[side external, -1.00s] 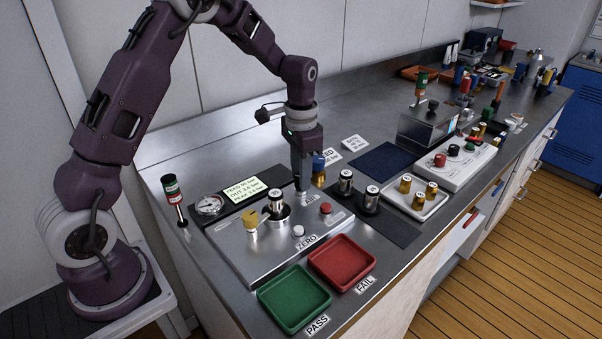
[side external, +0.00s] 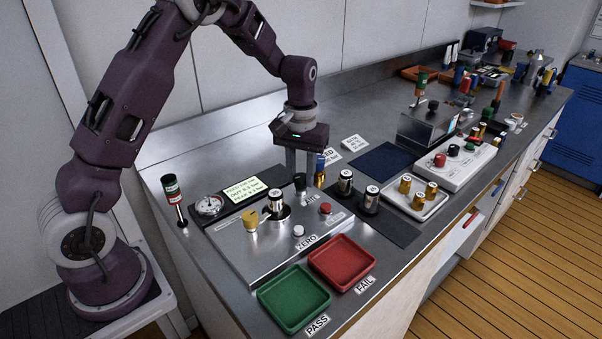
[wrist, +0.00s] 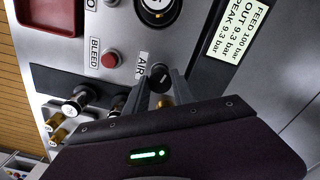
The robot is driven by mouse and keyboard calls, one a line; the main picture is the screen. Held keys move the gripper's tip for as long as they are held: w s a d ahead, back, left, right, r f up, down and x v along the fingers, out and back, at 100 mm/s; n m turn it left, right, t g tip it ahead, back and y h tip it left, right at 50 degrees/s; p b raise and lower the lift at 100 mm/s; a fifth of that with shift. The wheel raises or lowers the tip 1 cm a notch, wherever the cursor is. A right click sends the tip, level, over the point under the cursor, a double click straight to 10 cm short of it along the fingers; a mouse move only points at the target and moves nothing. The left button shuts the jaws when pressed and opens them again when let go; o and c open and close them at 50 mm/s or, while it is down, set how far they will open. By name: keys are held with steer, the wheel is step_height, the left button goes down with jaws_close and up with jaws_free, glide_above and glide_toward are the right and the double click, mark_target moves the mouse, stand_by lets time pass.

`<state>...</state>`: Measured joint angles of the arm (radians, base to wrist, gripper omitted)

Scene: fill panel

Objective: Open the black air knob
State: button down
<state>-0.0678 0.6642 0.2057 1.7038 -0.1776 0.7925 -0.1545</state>
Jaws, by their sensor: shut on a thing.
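The black air knob (side external: 300,182) stands on the metal test panel (side external: 262,256), beside the AIR label. It also shows in the wrist view (wrist: 160,72), between my fingers. My gripper (side external: 301,176) points down from above, with one finger on each side of the knob; in the wrist view my gripper (wrist: 161,80) is shut on it. The display (wrist: 237,30) reads feed 100 bar, out 9.3 bar and peak 9.3 bar. The round gauge (side external: 208,205) sits beside the display; its needle is too small to read.
A silver canister (side external: 276,206) stands in the panel's socket, close to my gripper. A gold knob (side external: 251,221), a red BLEED button (wrist: 110,60) and a white ZERO button (side external: 298,231) are nearby. Dark-and-silver cylinders (side external: 345,182) stand at right. Green (side external: 294,325) and red trays lie in front.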

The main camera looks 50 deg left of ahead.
mark_target(301, 177)
steer(key=shift+n, duration=0.4)
steer(key=c, duration=1.1)
jaws_free()
step_height(301, 177, up, 7)
steer(key=shift+r, duration=0.1)
steer(key=shift+r, duration=0.1)
steer(key=s+d+r+m+t, duration=0.2)
steer(key=s+d+r, duration=0.1)
steer(key=s+r, duration=0.35)
steer(key=s+d+r+m+t, duration=0.1)
steer(key=s+d+r, duration=0.2)
steer(key=s+r, duration=0.4)
steer(key=s+d+f+m+t, duration=0.1)
steer(key=s, duration=0.3)
steer(key=s+f+m, duration=0.1)
steer(key=s, duration=0.4)
steer(key=s+d+f+m+t, duration=0.1)
steer(key=s, duration=0.4)
steer(key=shift+s+d+m+t, duration=0.2)
steer(key=shift+d+m+t, duration=0.1)
